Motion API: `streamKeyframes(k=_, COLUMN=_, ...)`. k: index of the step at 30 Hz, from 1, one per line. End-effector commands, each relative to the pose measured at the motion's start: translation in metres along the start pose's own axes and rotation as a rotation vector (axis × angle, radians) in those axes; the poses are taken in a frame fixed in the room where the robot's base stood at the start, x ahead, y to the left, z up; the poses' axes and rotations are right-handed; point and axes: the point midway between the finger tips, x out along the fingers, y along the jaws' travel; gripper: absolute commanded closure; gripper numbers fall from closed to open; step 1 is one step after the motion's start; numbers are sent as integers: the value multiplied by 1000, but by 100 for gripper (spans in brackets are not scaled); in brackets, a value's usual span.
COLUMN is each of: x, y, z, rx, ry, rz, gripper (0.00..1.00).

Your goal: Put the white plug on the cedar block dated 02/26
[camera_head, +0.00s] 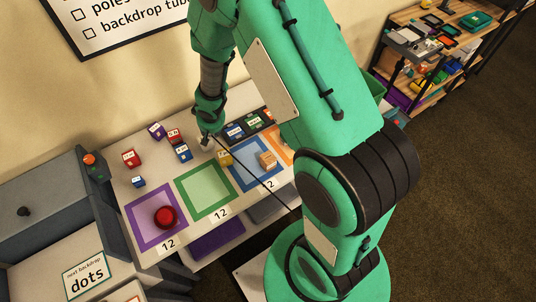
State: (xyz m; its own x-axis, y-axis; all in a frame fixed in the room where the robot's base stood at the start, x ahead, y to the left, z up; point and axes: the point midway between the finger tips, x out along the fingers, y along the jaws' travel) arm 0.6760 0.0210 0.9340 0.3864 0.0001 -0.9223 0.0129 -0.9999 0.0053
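My gripper (207,138) points down over the back middle of the white table. A small pale piece (206,146) shows right at its fingertips. It may be the white plug, but it is too small to be sure, and I cannot tell whether the fingers are closed on it. A tan-orange block (267,161) with a pale label sits on the blue-framed square, right of my gripper. It may be a cedar block. Its date is too small to read. A yellow block (225,158) stands between it and my gripper.
Red (131,157), purple (156,130) and blue (183,153) labelled blocks stand left of my gripper. A dark tray (265,112) lies at the back. A red dome (166,216) sits in the purple frame; the green-framed square (207,190) is clear. My arm hides the table's right side.

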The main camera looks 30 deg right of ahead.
Motion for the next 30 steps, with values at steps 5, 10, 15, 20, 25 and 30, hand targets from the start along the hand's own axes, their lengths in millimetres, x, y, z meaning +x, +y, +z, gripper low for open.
streamKeyframes(k=5, x=-18, y=43, z=36, rx=14, ry=-8, rz=-9, gripper=97)
streamKeyframes(k=10, x=-32, y=73, z=74, rx=0, ry=-11, rz=-29, gripper=97)
streamKeyframes(k=15, x=-48, y=96, z=112, rx=-13, ry=-12, rz=-50, gripper=97)
streamKeyframes(k=20, x=-64, y=111, z=146, rx=-25, ry=-14, rz=-67, gripper=97)
streamKeyframes(k=25, x=-81, y=120, z=179, rx=-34, ry=-16, rz=-84, gripper=97)
streamKeyframes(k=30, x=-100, y=126, z=211, rx=-42, ry=-19, rz=-99, gripper=97)
